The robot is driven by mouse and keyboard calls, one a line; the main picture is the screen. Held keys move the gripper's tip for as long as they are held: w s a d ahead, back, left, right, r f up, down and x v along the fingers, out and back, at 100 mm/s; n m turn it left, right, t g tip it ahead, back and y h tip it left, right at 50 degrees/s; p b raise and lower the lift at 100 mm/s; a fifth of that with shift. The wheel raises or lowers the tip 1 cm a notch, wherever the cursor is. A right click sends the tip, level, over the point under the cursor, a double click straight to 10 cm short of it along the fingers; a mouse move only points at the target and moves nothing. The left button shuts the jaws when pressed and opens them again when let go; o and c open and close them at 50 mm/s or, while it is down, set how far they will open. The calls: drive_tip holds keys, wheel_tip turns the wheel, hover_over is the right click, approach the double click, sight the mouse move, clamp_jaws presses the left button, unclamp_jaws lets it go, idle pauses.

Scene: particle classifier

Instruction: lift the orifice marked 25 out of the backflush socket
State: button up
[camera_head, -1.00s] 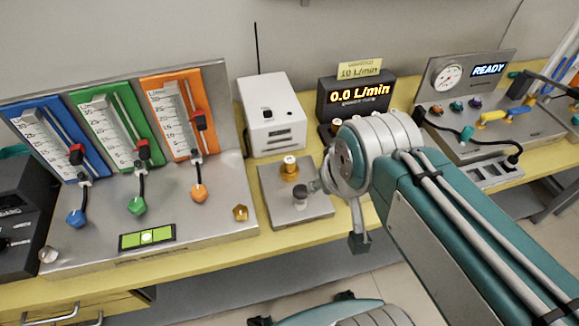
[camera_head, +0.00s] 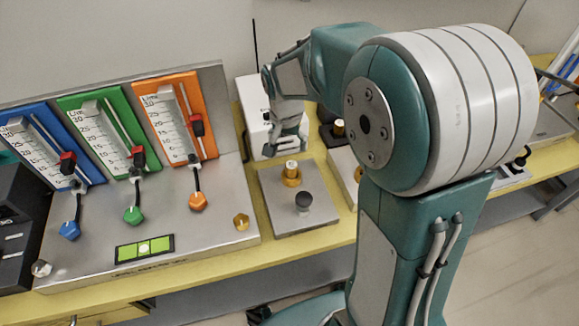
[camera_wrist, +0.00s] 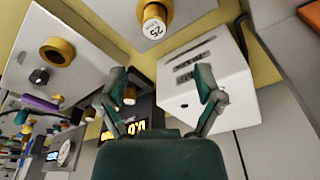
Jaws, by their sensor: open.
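The orifice marked 25 (camera_wrist: 154,24) shows in the wrist view as a brass piece with a white, numbered top. In the head view the white-topped orifice (camera_head: 291,167) stands upright in the brass backflush socket (camera_head: 291,181) on a small steel plate (camera_head: 268,206). My gripper (camera_head: 286,146) is behind and above it, in front of the white box. In the wrist view my gripper (camera_wrist: 162,72) has its fingers spread wide with nothing between them. The orifice lies beyond the fingertips, apart from them. How deep it sits in the socket is hidden.
A dark knob (camera_head: 304,201) stands on the same plate, close to the socket. The white box (camera_wrist: 206,84) is close to my fingers. The flowmeter panel (camera_head: 205,235) is on the left. My arm hides much of the right bench.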

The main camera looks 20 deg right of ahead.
sight(291, 165)
drive_tip(key=f, duration=0.5)
drive_tip(key=shift+w+d+f, duration=0.2)
drive_tip(key=shift+f, duration=0.05)
drive_tip(key=f, duration=0.5)
drive_tip(key=shift+d+f, duration=0.15)
drive_tip(key=shift+d, duration=0.1)
drive_tip(key=shift+s, duration=0.1)
clamp_jaws()
